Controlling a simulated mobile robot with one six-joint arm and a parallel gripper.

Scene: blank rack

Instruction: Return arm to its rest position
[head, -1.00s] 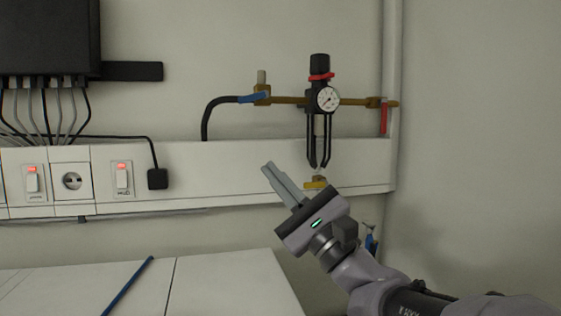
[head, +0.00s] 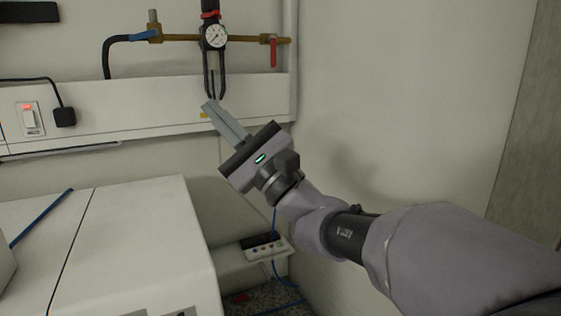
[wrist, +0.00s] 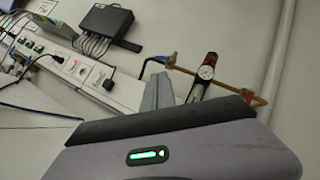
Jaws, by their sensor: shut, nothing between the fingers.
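My gripper (head: 209,106) is shut and empty, its grey fingers together and pointing up and to the left in the head view. It is in the air in front of the white wall trunking, just below the air regulator with its round gauge (head: 215,36). My arm reaches in from the lower right, bent at the wrist. In the wrist view the fingers (wrist: 157,92) point up, with the gauge (wrist: 206,72) behind them to the right. The fingers look clear of the regulator, but the exact gap cannot be told.
A white cabinet or bench top (head: 130,215) is at the lower left, with a blue rod (head: 40,218) on it. A brass pipe (head: 185,38) with a red-handled valve (head: 273,53) runs along the wall. A power strip (head: 264,248) is low in the corner. Bare wall is at right.

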